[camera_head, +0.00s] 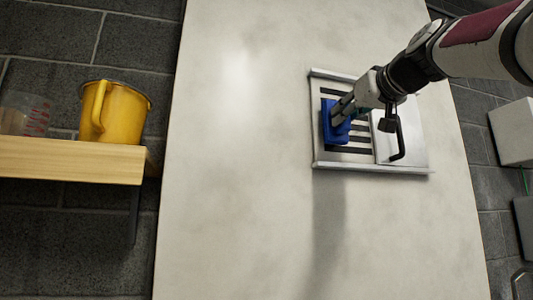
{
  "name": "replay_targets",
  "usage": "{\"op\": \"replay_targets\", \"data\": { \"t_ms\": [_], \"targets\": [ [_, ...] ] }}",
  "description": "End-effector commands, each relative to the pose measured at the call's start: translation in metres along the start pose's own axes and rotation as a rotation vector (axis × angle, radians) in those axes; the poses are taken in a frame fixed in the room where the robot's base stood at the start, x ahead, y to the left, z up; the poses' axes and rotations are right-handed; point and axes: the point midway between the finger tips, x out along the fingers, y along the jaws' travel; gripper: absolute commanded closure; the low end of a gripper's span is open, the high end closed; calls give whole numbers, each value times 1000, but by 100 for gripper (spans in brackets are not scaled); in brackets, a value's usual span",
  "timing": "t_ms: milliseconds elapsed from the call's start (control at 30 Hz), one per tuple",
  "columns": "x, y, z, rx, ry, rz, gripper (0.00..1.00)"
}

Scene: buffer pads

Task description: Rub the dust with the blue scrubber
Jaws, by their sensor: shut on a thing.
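The blue scrubber (329,122) is at the left part of a framed panel in the upper right of the light board. My gripper (342,112) is shut on the scrubber and covers part of it. The scrubber is against or just in front of dark horizontal slots; I cannot tell whether it touches them. Faint grey-brown smudges that may be dust (225,175) spread over the light board (240,240). A darker vertical streak, perhaps a shadow, runs below the panel.
The framed panel (372,167) has raised rails, dark slots and a pale plate with a black handle (398,145). On the left, a wooden shelf (70,160) holds a yellow jug (120,112) and a clear measuring cup (24,115). The board's lower left is clear.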

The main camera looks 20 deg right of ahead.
Motion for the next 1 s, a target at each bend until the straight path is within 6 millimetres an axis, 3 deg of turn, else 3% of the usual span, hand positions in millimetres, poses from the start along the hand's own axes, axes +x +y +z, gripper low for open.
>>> {"op": "replay_targets", "data": {
  "t_ms": [1000],
  "targets": [
    [18,0,-1,0,2,1,100]
  ]
}}
